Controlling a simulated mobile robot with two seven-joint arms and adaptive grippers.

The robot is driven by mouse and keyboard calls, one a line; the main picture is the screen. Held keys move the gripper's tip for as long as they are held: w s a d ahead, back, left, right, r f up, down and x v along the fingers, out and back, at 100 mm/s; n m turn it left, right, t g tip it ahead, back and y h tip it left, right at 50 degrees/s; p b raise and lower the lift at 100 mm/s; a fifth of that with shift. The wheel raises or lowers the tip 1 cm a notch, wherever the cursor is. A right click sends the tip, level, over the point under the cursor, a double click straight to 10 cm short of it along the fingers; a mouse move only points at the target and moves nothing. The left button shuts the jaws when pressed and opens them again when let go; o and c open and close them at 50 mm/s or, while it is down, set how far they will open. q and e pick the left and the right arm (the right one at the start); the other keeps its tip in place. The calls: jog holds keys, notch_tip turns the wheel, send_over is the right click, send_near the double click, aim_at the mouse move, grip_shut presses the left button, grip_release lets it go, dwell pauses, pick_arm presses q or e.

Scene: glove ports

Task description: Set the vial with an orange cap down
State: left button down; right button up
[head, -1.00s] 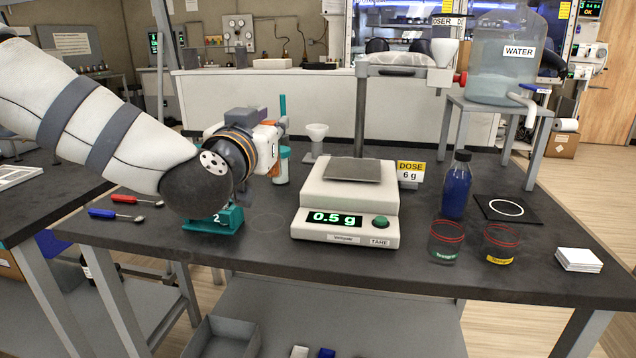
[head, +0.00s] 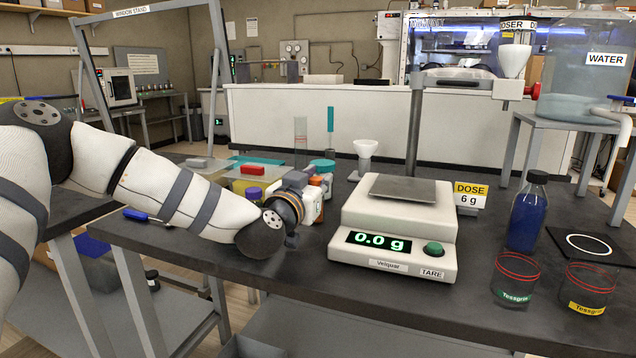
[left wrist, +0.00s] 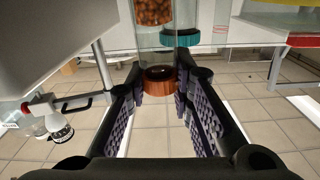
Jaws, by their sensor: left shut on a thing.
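My left gripper (head: 318,190) is at the left of the scale, low over the bench, its fingers mostly hidden by the wrist in the head view. In the left wrist view the gripper (left wrist: 160,95) is shut on the vial with an orange cap. The orange-brown cap (left wrist: 158,78) shows between the finger pads, and the clear vial above it holds brown beads (left wrist: 152,12). I cannot tell whether the vial touches the bench. My right gripper is not in view.
The scale (head: 392,235) reads 0.0 g. A teal-capped container (left wrist: 180,38) is close behind the vial. A purple-capped jar (head: 253,195) stands left of the gripper.

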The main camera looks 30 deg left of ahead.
pick_arm(q)
jog(key=c, duration=1.4)
grip_release()
jog(key=shift+s+r, duration=0.15)
jog(key=shift+s, duration=0.15)
jog(key=p+v, duration=0.2)
jog(key=v, duration=0.8)
jog(key=shift+s, duration=0.3)
jog(key=shift+s+d, duration=0.15)
jog(key=shift+s, duration=0.25)
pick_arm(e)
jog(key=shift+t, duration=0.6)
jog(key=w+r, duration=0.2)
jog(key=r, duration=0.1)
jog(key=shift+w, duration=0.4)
